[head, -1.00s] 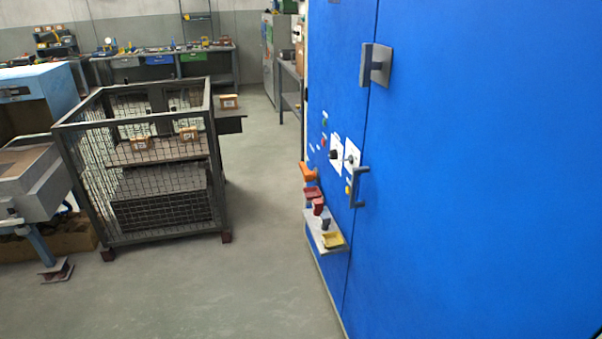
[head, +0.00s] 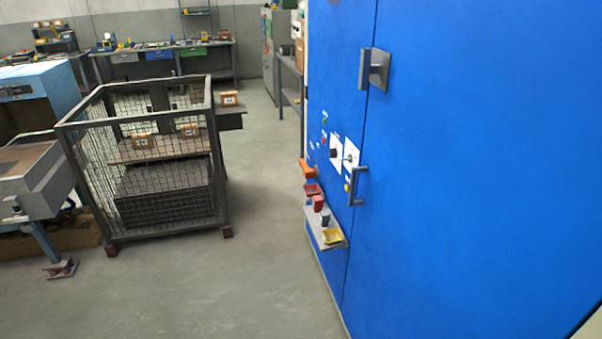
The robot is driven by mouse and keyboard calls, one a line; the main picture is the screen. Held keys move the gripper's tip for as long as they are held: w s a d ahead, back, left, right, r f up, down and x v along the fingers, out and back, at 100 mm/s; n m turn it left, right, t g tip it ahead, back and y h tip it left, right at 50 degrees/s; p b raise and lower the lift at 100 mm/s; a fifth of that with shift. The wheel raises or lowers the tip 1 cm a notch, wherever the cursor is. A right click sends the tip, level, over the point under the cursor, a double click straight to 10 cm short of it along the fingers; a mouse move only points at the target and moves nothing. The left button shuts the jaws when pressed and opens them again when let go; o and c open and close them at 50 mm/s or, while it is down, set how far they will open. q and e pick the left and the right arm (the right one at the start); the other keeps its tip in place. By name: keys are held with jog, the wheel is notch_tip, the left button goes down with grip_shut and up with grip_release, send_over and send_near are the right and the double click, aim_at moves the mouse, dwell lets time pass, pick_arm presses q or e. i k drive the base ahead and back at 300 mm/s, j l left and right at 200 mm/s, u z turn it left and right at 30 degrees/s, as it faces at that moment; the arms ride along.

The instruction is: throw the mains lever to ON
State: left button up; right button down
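The tall blue cabinet (head: 480,170) fills the right side of the head view. Its front carries white plates with dark rotary knobs (head: 334,153), small green and red buttons, a grey upright bar handle (head: 357,186) and a grey block-shaped fitting (head: 375,69) higher up. An orange part (head: 307,168) sticks out at the cabinet's left edge, above red parts (head: 318,202). I cannot tell which of these is the mains lever, and no ON marking is readable. Neither of my grippers is in view.
A wire mesh cage cart (head: 165,185) stands left of centre, with small boxes (head: 188,130) inside. A small shelf (head: 322,232) with a yellow tray (head: 333,237) juts from the cabinet. Grey floor (head: 250,280) lies clear between cart and cabinet. Workbenches (head: 160,60) line the back.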

aim_at(309, 172)
jog(key=i+j, duration=0.5)
jog(key=i, duration=0.35)
jog(key=i+j+z, duration=0.1)
jog(key=i+j, duration=0.45)
jog(key=i, duration=0.25)
jog(key=i+j+z, duration=0.1)
jog(key=i+j, duration=0.5)
jog(key=i, duration=0.25)
jog(key=i+j, duration=0.6)
jog(key=i, duration=0.15)
